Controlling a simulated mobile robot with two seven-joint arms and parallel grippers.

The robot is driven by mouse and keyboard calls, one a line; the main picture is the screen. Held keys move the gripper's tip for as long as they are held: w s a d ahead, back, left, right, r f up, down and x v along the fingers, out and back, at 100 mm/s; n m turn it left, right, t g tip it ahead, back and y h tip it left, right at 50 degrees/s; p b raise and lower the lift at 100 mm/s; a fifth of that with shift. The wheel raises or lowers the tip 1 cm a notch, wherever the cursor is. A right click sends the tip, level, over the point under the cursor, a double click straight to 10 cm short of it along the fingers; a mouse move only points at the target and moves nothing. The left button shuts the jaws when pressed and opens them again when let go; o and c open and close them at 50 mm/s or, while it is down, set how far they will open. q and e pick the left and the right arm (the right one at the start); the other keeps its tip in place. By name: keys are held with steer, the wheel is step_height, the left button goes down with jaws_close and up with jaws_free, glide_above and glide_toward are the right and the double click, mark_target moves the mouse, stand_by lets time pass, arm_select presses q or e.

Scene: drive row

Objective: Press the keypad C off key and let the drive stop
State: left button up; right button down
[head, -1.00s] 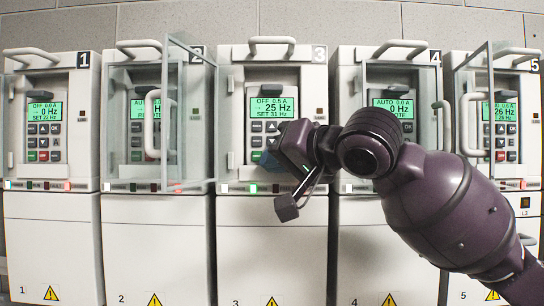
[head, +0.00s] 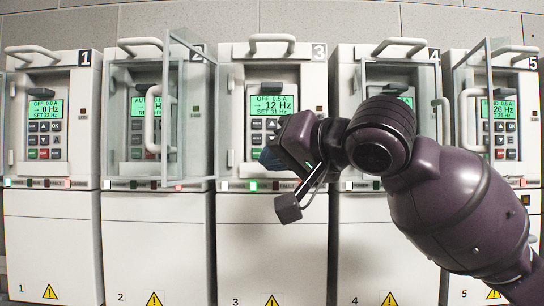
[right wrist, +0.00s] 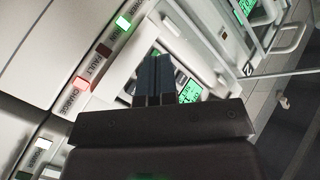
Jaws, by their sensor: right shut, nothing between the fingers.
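Drive 3 (head: 272,240) stands in the middle of the row. Its green display (head: 272,106) reads OFF, 0.5 A, an arrow and 12 Hz, SET 31 Hz. Its keypad (head: 257,131) is below the display; my right gripper hides the lower right keys, so I cannot see which key it faces or whether it touches one. My right gripper (head: 268,160) is shut and empty in front of this keypad. In the right wrist view its dark blue fingers (right wrist: 154,80) lie together against the pale panel. No letter C is legible. My left gripper is not in view.
Drive 2 has an open clear door (head: 180,110) to the left of drive 3; drive 4's clear cover (head: 400,75) is on the right. Drive 3's green light (head: 253,186) is lit. In the right wrist view a pink-red light (right wrist: 83,84) glows by the CHARGE label.

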steer(key=s, duration=0.3)
steer(key=shift+s+b, duration=0.15)
steer(key=shift+b, duration=0.15)
stand_by(1.5)
